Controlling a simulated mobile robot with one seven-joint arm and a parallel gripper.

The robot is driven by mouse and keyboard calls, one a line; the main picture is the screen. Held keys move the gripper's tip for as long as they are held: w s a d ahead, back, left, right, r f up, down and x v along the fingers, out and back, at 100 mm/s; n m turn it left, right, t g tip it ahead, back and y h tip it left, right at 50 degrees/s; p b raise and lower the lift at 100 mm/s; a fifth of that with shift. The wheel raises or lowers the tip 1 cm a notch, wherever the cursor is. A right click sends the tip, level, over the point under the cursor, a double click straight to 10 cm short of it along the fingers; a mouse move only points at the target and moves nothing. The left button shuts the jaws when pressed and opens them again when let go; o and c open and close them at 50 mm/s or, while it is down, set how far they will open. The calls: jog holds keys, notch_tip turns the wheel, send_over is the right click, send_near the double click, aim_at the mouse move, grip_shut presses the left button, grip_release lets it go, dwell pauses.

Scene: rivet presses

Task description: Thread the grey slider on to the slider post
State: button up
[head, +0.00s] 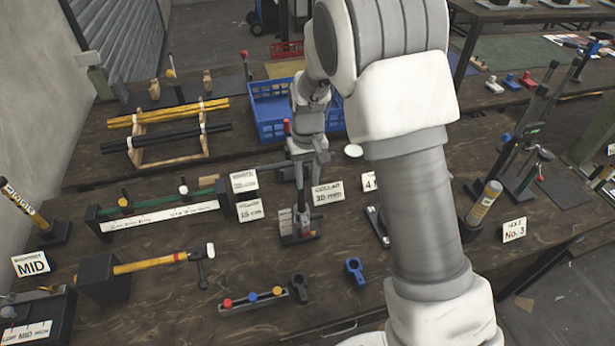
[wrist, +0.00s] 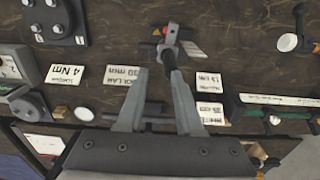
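A dark grey piece with a ring-like end (head: 300,288), which looks like the grey slider, lies on the bench near its front. The slider post appears to be the thin upright (head: 300,195) on a dark base with red parts, behind the slider. My gripper (head: 306,158) is high near the post's top, away from the dark grey piece. In the wrist view my gripper (wrist: 156,72) has two separated fingers and looks empty. The dark post (wrist: 168,60) shows close to the right fingertip; whether they touch I cannot tell. The dark grey piece is not visible there.
A similar blue piece (head: 354,271) lies right of the dark grey one. A strip with coloured knobs (head: 252,298) is to its left. Label cards, including a collar card (head: 327,192), flank the post. A blue crate (head: 270,112) stands behind. My arm hides the bench's right middle.

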notch_tip(320, 180, up, 18)
jog(key=shift+f, duration=0.25)
dwell(0.5)
